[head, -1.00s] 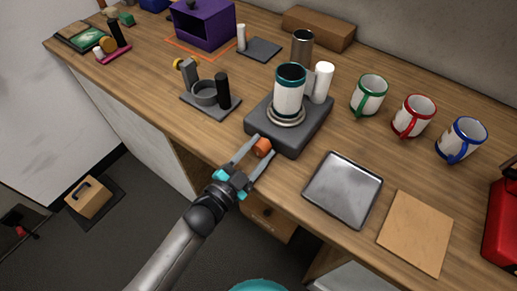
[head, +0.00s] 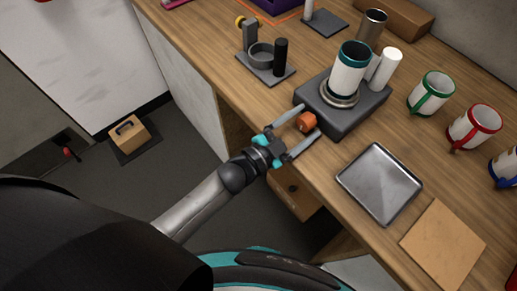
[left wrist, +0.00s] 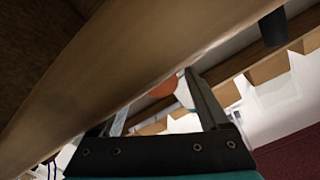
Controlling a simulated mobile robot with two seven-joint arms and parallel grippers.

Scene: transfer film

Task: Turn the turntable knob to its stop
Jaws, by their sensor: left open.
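The turntable (head: 342,118) is a dark grey block near the front edge of the table. Its orange knob (head: 306,122) sticks out of the front side. A white cup with teal bands (head: 348,75) stands upright on its round plate. My left gripper (head: 309,120) is open, with one finger on each side of the knob. I cannot tell whether either finger touches it. In the left wrist view the knob (left wrist: 163,88) shows between the fingers, partly hidden by a wooden surface. My right gripper is not in view.
A metal tray (head: 380,184) and a tan board (head: 444,243) lie right of the turntable. Mugs with green (head: 432,93), red (head: 474,127) and blue trim stand behind. A grey holder (head: 265,66) stands to the left. The wooden table edge runs close beside my gripper.

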